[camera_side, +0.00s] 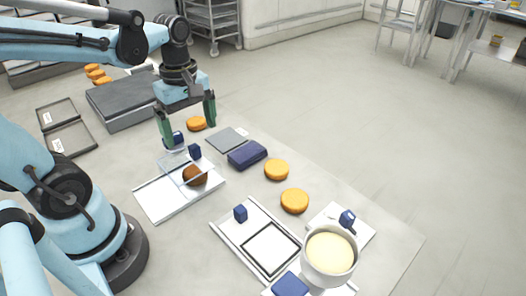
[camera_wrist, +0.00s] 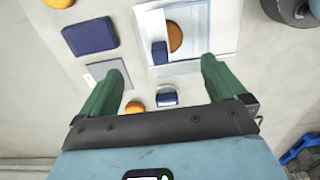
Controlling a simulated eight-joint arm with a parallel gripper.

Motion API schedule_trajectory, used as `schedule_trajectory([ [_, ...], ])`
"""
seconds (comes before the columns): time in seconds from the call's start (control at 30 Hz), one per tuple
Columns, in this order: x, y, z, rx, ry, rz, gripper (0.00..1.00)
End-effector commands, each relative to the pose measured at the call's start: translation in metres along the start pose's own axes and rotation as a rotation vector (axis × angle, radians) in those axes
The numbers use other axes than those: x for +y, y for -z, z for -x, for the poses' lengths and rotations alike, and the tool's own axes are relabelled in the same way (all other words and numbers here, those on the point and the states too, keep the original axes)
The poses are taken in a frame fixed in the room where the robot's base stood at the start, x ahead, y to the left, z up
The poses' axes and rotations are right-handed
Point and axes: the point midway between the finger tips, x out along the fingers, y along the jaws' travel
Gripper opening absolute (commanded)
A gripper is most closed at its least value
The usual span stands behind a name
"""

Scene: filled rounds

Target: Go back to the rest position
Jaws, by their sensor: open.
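My gripper (camera_side: 187,118) is open, with two green fingers spread apart and nothing between them. It hangs above the far end of a white tray (camera_side: 155,205). On that tray are a brown round (camera_side: 195,175), a clear frame-like piece and a dark blue block (camera_side: 195,151). In the wrist view the open fingers of my gripper (camera_wrist: 160,90) frame the floor side of the tray, and the brown round (camera_wrist: 175,37) lies beyond them.
Orange rounds (camera_side: 294,200) lie on the table, near a dark blue box (camera_side: 247,155) and a grey plate (camera_side: 227,139). A white pot (camera_side: 329,258) with pale filling stands at the front right. A grey case (camera_side: 122,100) and an open dark tray (camera_side: 70,135) are at left.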

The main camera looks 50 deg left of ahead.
Motion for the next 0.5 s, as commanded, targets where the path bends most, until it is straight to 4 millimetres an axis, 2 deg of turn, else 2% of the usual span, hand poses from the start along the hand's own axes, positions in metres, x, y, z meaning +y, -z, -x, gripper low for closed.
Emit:
schedule_trajectory([
  [0.13, 0.001, -0.001, 0.000, 0.003, -0.011, -0.027, 0.98],
  [0.23, 0.003, -0.006, 0.000, 0.016, -0.053, -0.141, 0.98],
  [0.37, 0.010, -0.018, 0.000, 0.068, -0.162, -0.440, 0.98],
  [0.5, 0.019, -0.035, 0.002, 0.173, -0.296, -0.829, 0.98],
])
